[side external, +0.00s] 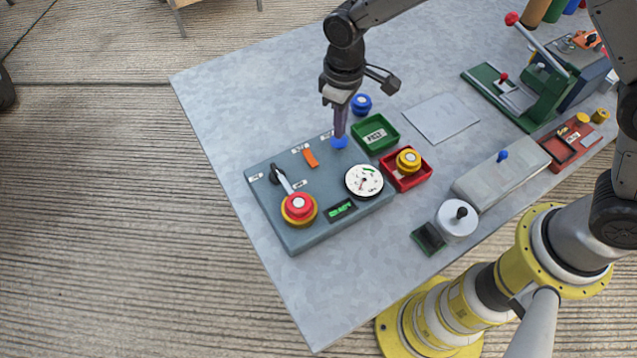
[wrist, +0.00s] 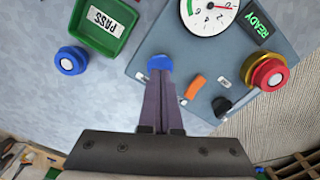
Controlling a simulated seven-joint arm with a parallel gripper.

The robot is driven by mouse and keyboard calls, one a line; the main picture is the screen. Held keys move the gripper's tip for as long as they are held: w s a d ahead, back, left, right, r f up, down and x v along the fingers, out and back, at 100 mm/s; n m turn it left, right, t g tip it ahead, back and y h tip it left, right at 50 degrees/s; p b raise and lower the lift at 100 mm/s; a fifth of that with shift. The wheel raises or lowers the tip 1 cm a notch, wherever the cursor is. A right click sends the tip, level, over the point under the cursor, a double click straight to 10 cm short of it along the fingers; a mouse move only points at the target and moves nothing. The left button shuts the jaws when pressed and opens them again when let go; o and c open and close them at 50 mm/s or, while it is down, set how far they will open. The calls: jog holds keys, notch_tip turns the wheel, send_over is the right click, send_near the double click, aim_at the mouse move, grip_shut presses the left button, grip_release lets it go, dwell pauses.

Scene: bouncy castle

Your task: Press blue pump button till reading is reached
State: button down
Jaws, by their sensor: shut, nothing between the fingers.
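The blue pump button (side external: 339,142) is at the back right corner of the grey-blue control panel (side external: 277,227). My gripper (side external: 339,132) is shut and empty, pointing down, with its fingertips at the button. In the wrist view the fingertips (wrist: 161,76) overlap the button (wrist: 159,63) and hide part of it; I cannot tell whether they touch it or press it down. A green display (wrist: 264,24) reads READY.
The panel also carries a red-and-yellow button (side external: 299,207), an orange switch (side external: 311,158) and a black lever (side external: 284,179). Close by are a green PASS tray (side external: 375,146), a red tray (side external: 407,184) and a loose blue-and-white knob (side external: 361,104). The table's left part is clear.

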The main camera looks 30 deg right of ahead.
jog(key=shift+f, duration=0.45)
jog(key=shift+f, duration=0.35)
jog(key=shift+f, duration=0.65)
jog(key=shift+r, duration=2.95)
jog(key=shift+r, duration=0.1)
jog(key=shift+f, duration=1.65)
jog(key=shift+f, duration=0.25)
dwell(1.0)
